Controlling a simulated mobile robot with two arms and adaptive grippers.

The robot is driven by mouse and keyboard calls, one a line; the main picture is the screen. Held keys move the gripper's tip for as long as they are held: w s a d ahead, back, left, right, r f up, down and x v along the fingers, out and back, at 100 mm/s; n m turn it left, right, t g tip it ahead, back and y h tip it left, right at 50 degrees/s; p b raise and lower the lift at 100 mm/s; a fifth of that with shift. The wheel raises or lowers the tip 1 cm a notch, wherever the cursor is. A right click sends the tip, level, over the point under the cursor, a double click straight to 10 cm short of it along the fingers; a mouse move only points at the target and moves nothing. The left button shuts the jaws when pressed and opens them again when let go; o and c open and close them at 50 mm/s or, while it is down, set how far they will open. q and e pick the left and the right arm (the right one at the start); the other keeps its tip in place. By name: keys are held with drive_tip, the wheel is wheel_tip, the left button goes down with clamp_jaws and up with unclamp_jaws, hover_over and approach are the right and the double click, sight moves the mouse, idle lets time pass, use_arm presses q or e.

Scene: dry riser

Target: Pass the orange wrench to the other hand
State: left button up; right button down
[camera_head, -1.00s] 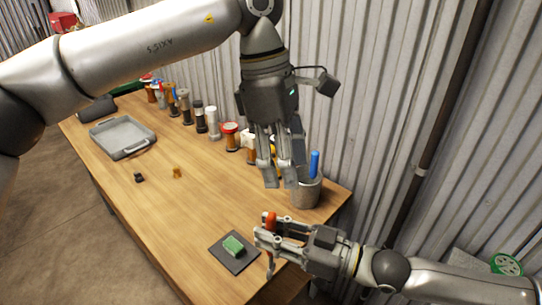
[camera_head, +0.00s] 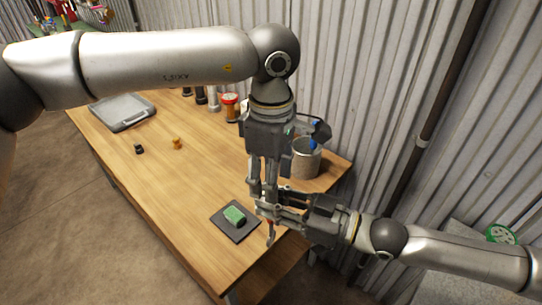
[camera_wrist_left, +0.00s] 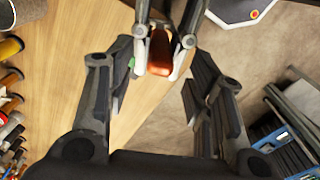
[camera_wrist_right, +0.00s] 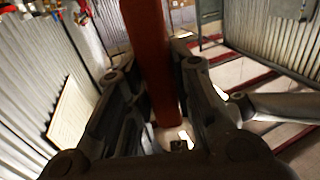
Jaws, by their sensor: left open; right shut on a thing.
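The orange wrench (camera_wrist_left: 160,50) shows its orange handle in the left wrist view, between the fingers of my right gripper. The handle (camera_wrist_right: 150,50) also runs upright between the right fingers in the right wrist view. My right gripper (camera_head: 266,207) is shut on the wrench, above the table's near right part. In the head view most of the wrench is hidden by the grippers. My left gripper (camera_head: 262,190) is open and points down over the right gripper. In the left wrist view its fingers (camera_wrist_left: 155,95) stand apart, with the handle end ahead of the gap between them.
A green sponge-like block (camera_head: 234,215) lies on a dark mat (camera_head: 240,231) just left of the grippers. A grey pot (camera_head: 306,160) with a blue item stands behind them. The table's middle (camera_head: 180,180) is mostly clear.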

use_arm(q)
drive_tip(key=shift+f, duration=0.45)
clamp_jaws()
use_arm(e)
drive_tip(key=c, duration=1.2)
unclamp_jaws()
drive_tip(key=shift+d, duration=0.1)
